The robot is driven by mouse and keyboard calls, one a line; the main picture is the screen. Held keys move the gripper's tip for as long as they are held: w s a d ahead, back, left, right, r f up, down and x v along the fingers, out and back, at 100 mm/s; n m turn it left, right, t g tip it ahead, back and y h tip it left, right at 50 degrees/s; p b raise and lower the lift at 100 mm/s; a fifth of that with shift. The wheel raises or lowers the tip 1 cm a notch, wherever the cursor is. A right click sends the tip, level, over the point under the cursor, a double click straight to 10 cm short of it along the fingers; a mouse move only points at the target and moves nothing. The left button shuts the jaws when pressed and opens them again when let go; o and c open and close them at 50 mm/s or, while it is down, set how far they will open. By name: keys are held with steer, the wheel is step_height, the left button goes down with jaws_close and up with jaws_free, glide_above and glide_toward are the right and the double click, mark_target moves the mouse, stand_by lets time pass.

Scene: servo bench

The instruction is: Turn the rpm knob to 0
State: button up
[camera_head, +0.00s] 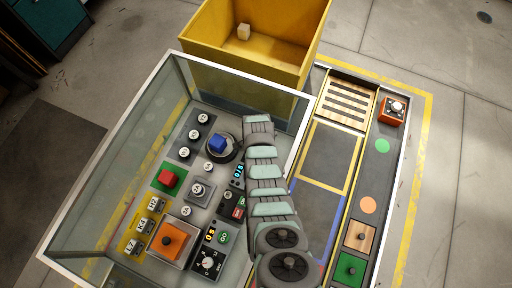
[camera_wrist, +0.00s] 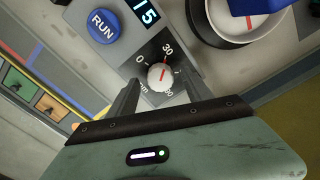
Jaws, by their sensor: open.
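The rpm knob (camera_wrist: 160,77) is a small white round knob with a red pointer line on a dark square plate. The plate carries the marks 0, 30 and a partly hidden one at the lower right. The pointer line leans up toward the 30 mark. My gripper (camera_wrist: 162,84) is open, with one dark finger on each side of the knob in the wrist view. I see no contact, and I cannot tell how far the fingertips are above the plate. In the head view my arm covers this spot, and I cannot make out the knob there.
A blue RUN button (camera_wrist: 103,26) and a display reading 15 (camera_wrist: 146,12) are close by. A large dial with a blue knob (camera_head: 217,143) stands beside them. Clear panels (camera_head: 120,140) wall the bench. A yellow bin (camera_head: 290,70) stands behind.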

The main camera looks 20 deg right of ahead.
steer(key=shift+f, duration=0.45)
steer(key=shift+c, duration=0.3)
jaws_close()
